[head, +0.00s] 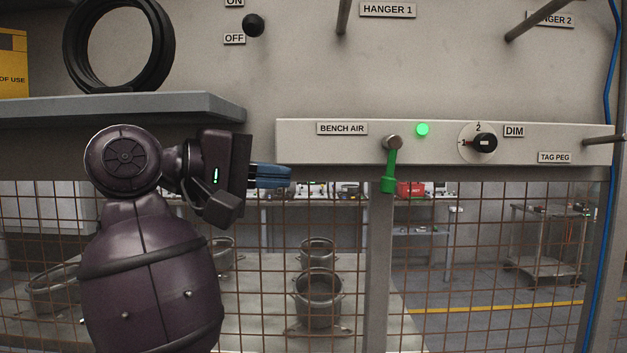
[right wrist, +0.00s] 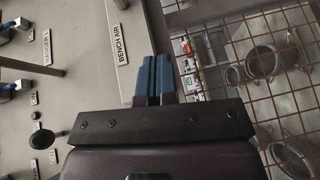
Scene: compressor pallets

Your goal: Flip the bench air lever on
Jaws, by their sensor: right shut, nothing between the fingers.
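The bench air lever (head: 389,172) is green and hangs down from a round metal pivot on the grey rail, right of the BENCH AIR label (head: 342,129). A round green light (head: 422,130) glows above and right of it. My right gripper (head: 288,177) is left of the lever, near the rail's lower left end, with its blue fingers pointing right. A clear gap lies between fingertips and lever. The fingers are together and empty; they also show in the right wrist view (right wrist: 153,72), near the BENCH AIR label. I cannot make out the lever there. My left gripper is not in view.
The rail (head: 290,155) also carries a DIM knob (head: 484,143) and a peg (head: 604,139). A shelf (head: 120,108) with a black ring (head: 119,45) is above my right arm. Wire mesh (head: 470,255) fills the space below. A blue hose (head: 604,230) runs down the right.

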